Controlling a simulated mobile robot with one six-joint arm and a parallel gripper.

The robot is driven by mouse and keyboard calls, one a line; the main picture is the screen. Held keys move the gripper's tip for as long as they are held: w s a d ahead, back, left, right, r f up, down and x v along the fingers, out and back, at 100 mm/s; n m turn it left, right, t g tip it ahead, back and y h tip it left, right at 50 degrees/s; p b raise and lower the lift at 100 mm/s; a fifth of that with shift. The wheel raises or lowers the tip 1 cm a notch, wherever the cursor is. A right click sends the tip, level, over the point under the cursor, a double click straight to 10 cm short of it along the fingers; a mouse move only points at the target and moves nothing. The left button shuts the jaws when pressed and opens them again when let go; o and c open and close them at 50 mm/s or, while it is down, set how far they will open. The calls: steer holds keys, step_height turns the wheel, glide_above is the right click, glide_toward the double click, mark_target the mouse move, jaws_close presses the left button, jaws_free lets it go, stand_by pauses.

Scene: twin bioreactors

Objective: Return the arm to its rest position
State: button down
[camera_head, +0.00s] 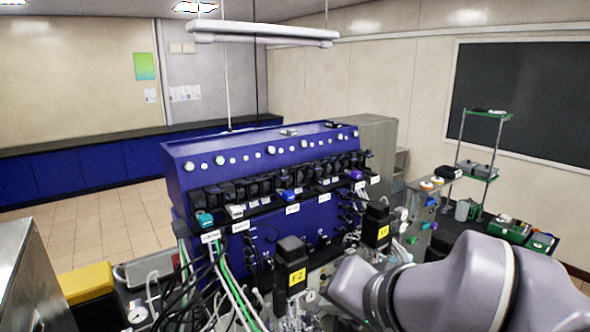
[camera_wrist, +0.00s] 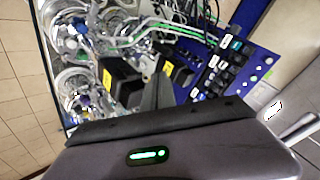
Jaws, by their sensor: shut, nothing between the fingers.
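My arm (camera_head: 440,285) reaches across the lower right of the head view, in front of the bioreactor bench. Its gripper end is out of sight there. In the wrist view my gripper (camera_wrist: 158,82) shows as dark fingers shut together, with nothing between them. Beyond the fingers are the blue control panel (camera_wrist: 262,70), black motor blocks with yellow labels and glass vessels (camera_wrist: 72,88). The gripper appears apart from them, but the distance is hard to judge.
The blue bioreactor console (camera_head: 300,215) fills the middle, with cables and tubing in front. Black motor units (camera_head: 290,262) stand upright near my arm. A green-shelved rack (camera_head: 484,150) stands at the right. Open tiled floor (camera_head: 110,222) lies behind at the left.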

steer(key=s+d+f+n+g+h+b, duration=0.1)
steer(key=s+d+f, duration=0.1)
steer(key=s+f, duration=0.25)
steer(key=s+d+f+h+b, duration=0.1)
steer(key=s+d+f+b, duration=0.1)
steer(key=s+d+f, duration=0.3)
step_height(320, 180, down, 33)
steer(key=a+g+b, duration=0.1)
steer(key=a+b, duration=0.1)
steer(key=b, duration=2.7)
steer(key=shift+s+g, duration=0.3)
steer(key=shift+s, duration=0.1)
steer(key=shift+a+f, duration=0.1)
